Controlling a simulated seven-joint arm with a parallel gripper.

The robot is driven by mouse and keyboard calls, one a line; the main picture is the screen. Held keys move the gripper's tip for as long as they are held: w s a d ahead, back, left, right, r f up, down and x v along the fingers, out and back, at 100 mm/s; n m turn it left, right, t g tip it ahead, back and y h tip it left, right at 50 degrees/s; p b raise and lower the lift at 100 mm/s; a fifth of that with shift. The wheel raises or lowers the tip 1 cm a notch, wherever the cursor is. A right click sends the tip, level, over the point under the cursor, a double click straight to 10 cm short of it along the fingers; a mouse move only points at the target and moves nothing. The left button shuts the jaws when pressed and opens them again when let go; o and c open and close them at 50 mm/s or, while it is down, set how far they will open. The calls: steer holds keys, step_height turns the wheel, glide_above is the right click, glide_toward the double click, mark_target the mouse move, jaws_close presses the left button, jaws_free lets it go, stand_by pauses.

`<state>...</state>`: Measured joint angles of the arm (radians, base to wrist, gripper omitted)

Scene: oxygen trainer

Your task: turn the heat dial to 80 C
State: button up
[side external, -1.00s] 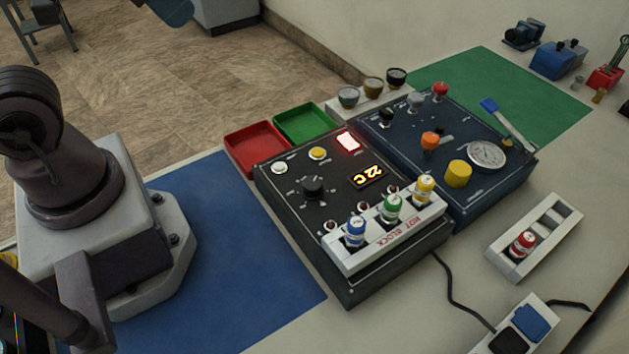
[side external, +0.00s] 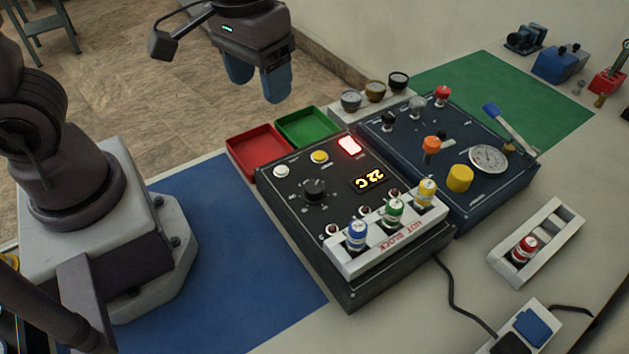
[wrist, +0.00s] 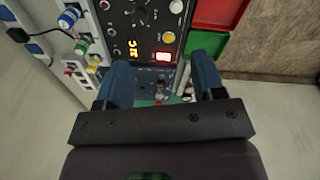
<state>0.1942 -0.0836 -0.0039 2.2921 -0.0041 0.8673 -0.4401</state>
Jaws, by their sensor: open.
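The heat dial (side external: 314,190) is a black knob on the dark hot block unit (side external: 290,225), with scale marks around it. In the wrist view the dial (wrist: 141,14) shows near the top edge. The unit's display (side external: 369,180) reads 22 C in orange digits. A red lamp (side external: 349,146) on the unit glows. My gripper (side external: 257,88) is in the air behind and above the red and green trays, well apart from the dial. Its two blue fingers (wrist: 158,85) are spread with nothing between them.
A red tray (side external: 233,152) and a green tray (side external: 335,130) stand behind the unit. Blue, green and yellow capped vials (side external: 393,209) stand in the unit's front rack. A blue panel (side external: 480,205) with knobs and a gauge is to the right. A blue mat (side external: 230,260) lies clear at left.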

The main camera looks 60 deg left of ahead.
mark_target(315, 186)
steer(key=w+d+f+n+g, duration=0.1)
steer(key=w+d+f+n, duration=0.5)
steer(key=n, duration=0.8)
steer(key=f, duration=0.4)
steer(key=a+f, duration=0.1)
steer(key=f, duration=0.9)
steer(key=shift+s+a, duration=0.2)
steer(key=shift+a, duration=0.1)
steer(key=shift+c, duration=0.3)
steer(key=c, duration=0.9)
